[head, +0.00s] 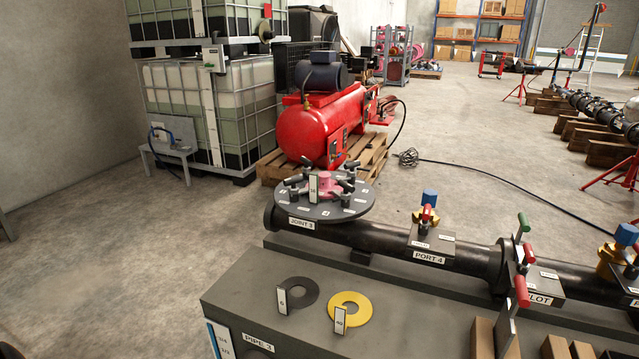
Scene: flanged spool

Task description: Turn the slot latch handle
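One has a green grip (524,222) and points up. A handle with a red grip (521,291) stands in front, upright on a grey plate. Smaller red grips (532,299) show just beside it. I cannot tell which of these is the slot latch handle. Neither of my grippers shows in this view.
A grey bench (290,260) carries a black ring (300,290) and a yellow ring (362,306), each tagged. A round flange (340,208) with several clamps lies at the pipe's left end. The port 4 valve (430,238) has a red handle. Wooden blocks (482,338) stand at the lower right.

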